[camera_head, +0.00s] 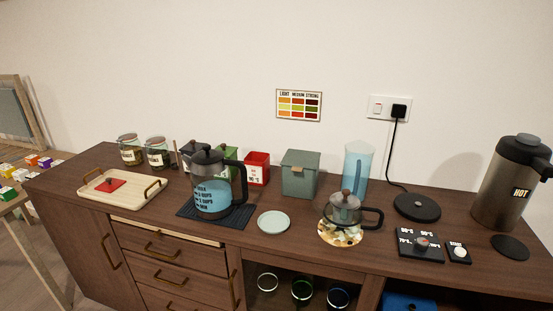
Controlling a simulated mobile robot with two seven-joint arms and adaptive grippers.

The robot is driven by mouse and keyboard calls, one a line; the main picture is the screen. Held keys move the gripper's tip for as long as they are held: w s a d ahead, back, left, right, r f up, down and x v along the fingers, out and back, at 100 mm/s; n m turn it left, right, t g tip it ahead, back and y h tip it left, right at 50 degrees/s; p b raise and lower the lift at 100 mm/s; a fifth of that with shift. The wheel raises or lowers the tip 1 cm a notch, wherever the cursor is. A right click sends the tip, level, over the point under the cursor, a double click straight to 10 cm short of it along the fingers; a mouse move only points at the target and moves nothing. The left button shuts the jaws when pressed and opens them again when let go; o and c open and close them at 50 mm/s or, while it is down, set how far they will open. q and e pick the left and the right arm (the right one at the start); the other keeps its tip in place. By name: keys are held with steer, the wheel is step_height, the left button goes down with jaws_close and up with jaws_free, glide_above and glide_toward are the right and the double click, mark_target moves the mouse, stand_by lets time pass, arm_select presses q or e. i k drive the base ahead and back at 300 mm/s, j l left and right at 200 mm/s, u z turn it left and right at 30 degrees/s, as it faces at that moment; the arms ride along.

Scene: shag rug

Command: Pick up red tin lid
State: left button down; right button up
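A flat red square lid (103,186) with a small knob lies on a pale wooden tray (137,203) at the left end of the sideboard. The tray has brass-coloured handles. An open-looking red tin (257,170) with a white label stands near the wall, right of the middle-left kettle. Neither of my grippers is in view.
A black-and-blue jug (212,195) stands on a dark mat right of the tray. Two glass jars (157,154) stand behind the tray. A glass teapot (345,207), a green box (300,174) and a steel flask (510,185) stand further right.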

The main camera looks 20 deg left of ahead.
mark_target(111, 184)
steer(key=u, duration=1.65)
steer(key=i+j+z, duration=0.1)
steer(key=i+j, duration=0.4)
steer(key=j, duration=0.2)
steer(key=i+j+z, duration=0.15)
steer(key=i+j, duration=0.3)
steer(key=j, duration=0.3)
steer(key=i+j+z, duration=0.15)
steer(key=i+j, duration=0.1)
steer(key=j, duration=0.1)
